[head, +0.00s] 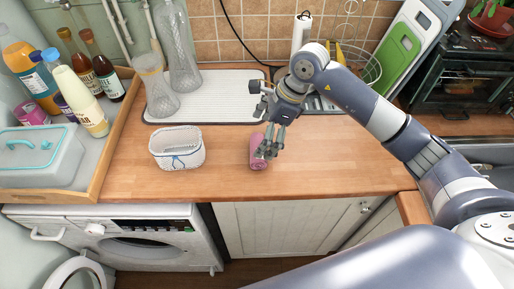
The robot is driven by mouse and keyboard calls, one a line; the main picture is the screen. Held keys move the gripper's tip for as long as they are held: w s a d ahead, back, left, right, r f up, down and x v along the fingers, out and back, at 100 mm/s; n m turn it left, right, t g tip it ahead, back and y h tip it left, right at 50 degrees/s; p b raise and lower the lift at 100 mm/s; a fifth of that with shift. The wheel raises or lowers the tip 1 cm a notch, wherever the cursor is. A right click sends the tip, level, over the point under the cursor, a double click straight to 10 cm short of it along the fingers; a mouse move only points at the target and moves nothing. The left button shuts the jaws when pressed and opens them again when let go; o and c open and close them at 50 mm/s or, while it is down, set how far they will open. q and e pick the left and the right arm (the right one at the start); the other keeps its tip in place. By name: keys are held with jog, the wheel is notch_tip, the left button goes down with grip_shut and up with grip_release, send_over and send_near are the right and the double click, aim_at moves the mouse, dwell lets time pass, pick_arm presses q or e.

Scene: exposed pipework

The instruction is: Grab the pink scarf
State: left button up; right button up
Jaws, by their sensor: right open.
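The pink scarf (257,161) is rolled up and lies on the wooden counter (215,185), right of the white basket. My right gripper (266,153) reaches down from the upper right and is open, with its fingers at the scarf's right side and partly over it. I cannot tell whether the fingers touch the scarf. The fingers hide part of the scarf's right side. My left gripper does not show.
A white basket (176,149) stands left of the scarf. A white draining mat (215,98) with glass vases (155,85) lies behind. A wooden tray (108,150) with bottles is at the left. The counter's front is clear.

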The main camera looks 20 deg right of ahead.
aim_at(257, 146)
jog(key=shift+a+f+p, duration=0.1)
jog(key=shift+f+p, duration=0.2)
jog(key=shift+f, duration=0.1)
jog(key=p+x, duration=0.1)
jog(key=x, duration=0.2)
jog(key=shift+s+f+p, duration=0.15)
jog(key=shift+f+p, duration=0.15)
jog(key=shift+p, duration=0.05)
jog(key=shift+a+f, duration=0.1)
jog(key=shift+f, duration=0.4)
jog(key=c, duration=1)
